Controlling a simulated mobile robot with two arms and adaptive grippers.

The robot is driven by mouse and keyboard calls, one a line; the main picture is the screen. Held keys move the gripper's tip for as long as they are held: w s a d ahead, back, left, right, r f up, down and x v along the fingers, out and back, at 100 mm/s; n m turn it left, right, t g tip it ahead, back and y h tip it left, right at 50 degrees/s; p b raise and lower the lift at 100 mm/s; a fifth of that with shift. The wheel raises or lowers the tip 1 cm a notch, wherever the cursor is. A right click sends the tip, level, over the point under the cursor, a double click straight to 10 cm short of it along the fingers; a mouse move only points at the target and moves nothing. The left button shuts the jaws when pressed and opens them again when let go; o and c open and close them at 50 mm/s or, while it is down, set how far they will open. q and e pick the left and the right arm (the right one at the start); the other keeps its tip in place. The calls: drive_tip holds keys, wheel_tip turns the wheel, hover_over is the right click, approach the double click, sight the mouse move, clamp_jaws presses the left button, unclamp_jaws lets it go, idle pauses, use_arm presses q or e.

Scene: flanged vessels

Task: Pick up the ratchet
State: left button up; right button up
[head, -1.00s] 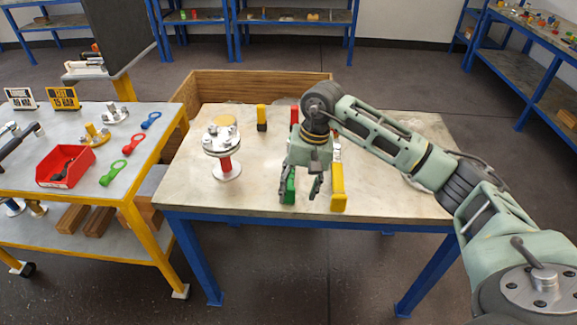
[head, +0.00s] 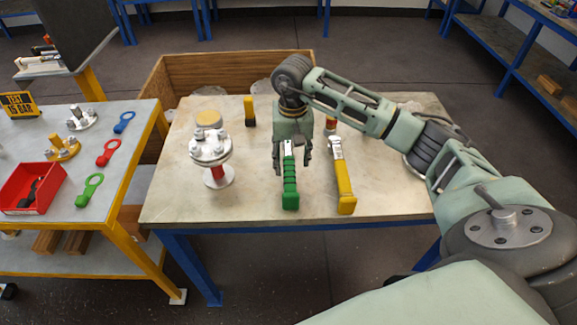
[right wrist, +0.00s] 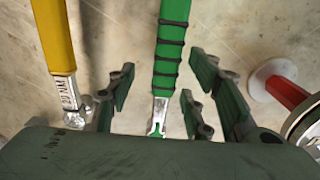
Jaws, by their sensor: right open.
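A green-handled tool (head: 290,188) with a metal head, seemingly the ratchet, lies on the table, handle toward the near edge. A yellow-handled tool (head: 345,188) with a metal head lies to its right. My right gripper (head: 291,160) is open, pointing down over the green tool near its head end. In the right wrist view the green handle (right wrist: 171,45) runs between the spread fingers, touching neither. The yellow handle (right wrist: 55,35) is outside the fingers on the left. The wrist housing hides part of the green tool's head. My left gripper is out of view.
A flanged vessel (head: 211,148) on a red stem stands left of the green tool. A yellow and black object (head: 249,110) stands behind. A side cart at left holds a red bin (head: 30,190) and ring-ended tools.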

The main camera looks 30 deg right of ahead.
sight(289, 165)
drive_tip(key=f, duration=0.2)
drive_tip(key=f+p, duration=0.1)
drive_tip(key=f, duration=0.1)
drive_tip(key=shift+w+a, duration=0.35)
drive_tip(key=shift+s+f, duration=0.1)
drive_tip(key=shift+f, duration=0.1)
drive_tip(key=shift+c, duration=1.3)
drive_tip(key=c, duration=0.8)
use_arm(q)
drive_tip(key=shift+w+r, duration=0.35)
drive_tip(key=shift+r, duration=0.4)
use_arm(e)
clamp_jaws()
